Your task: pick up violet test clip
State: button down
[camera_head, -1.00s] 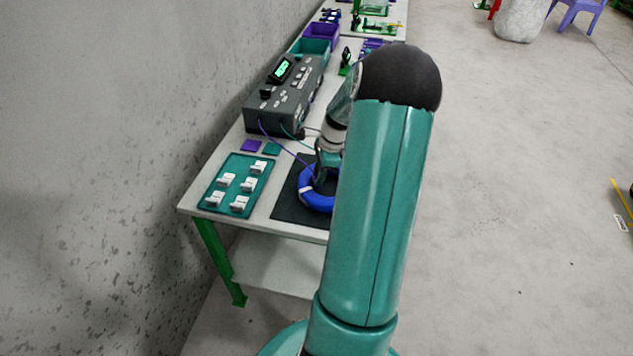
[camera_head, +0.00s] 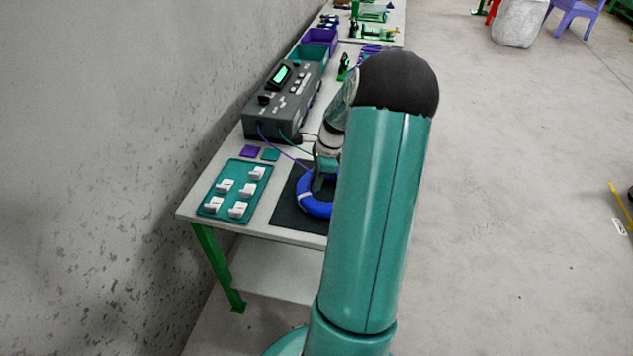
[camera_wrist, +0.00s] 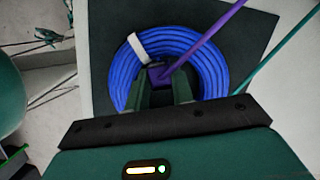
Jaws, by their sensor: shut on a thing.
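The violet test clip (camera_wrist: 158,76) shows between the fingertips of my gripper (camera_wrist: 163,92) in the wrist view, with a violet lead (camera_wrist: 205,40) running from it to the upper right. My gripper is shut on the clip. The coiled blue cable (camera_wrist: 128,66) with a white band lies around and beneath the fingertips on a dark mat (camera_wrist: 255,30). In the head view my gripper (camera_head: 320,180) is over the blue coil (camera_head: 312,205), partly hidden by my arm. I cannot tell there whether the clip is clear of the coil.
A grey tester (camera_head: 283,100) with a green display stands behind, with violet and teal leads. A teal board (camera_head: 235,188) with several white parts lies to the left. Violet (camera_head: 320,38) and teal bins stand farther back. The wall borders the table's left side.

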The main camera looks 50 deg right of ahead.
jog(key=s+a+r, duration=0.9)
jog(key=a+r, duration=0.1)
jog(key=r, duration=0.2)
jog(key=shift+n, duration=0.3)
jog(key=w+d+f, duration=0.2)
jog(key=w+d, duration=0.1)
jog(key=w+d+f, duration=0.2)
jog(key=w+d, duration=0.1)
jog(key=w+d+f, duration=0.2)
jog(key=w+d, duration=0.1)
jog(key=d, duration=0.1)
jog(key=shift+f, duration=2.6)
jog(key=shift+s+x, duration=0.2)
jog(key=shift+x, duration=1)
dwell(0.6)
jog(key=c, duration=1)
grip_release()
jog(key=shift+d, duration=0.15)
